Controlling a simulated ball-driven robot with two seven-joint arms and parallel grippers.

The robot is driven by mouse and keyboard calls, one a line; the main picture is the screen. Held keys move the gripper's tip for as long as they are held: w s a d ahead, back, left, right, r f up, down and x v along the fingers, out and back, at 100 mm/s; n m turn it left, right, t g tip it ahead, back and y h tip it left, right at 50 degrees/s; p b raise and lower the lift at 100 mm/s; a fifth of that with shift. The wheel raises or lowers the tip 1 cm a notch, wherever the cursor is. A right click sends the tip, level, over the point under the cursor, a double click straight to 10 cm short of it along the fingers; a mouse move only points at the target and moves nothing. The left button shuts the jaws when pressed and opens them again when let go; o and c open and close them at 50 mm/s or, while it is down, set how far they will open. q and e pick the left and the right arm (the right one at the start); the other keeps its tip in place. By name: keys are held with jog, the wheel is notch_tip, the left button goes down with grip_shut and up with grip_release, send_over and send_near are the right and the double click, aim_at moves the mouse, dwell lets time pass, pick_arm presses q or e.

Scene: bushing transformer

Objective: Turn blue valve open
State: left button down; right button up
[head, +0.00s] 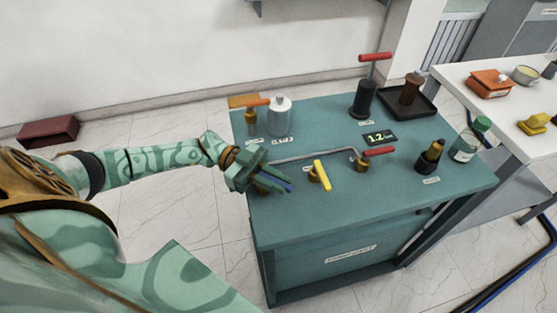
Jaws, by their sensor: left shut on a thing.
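The blue valve handle (279,184) is at the left end of a grey pipe (312,155) on the green bench (345,207). Only part of the handle shows, slanting down to the right. My left gripper (271,181) reaches in from the left and is shut on the blue handle. Its fingers and body hide the rest of the handle and most of the valve base. My right gripper is not in view.
A yellow-handled valve (321,175) stands just right of my left gripper, and a red-handled one (379,151) is farther right. Behind are a small orange-handled bottle (251,122), a silver canister (280,117) and a dark red-handled pump (365,98). The bench's front surface is clear.

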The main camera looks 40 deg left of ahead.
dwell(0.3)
pick_arm(q)
jog(key=c, duration=1.4)
grip_release()
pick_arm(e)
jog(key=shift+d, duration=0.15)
pick_arm(q)
jog(key=shift+a, duration=0.1)
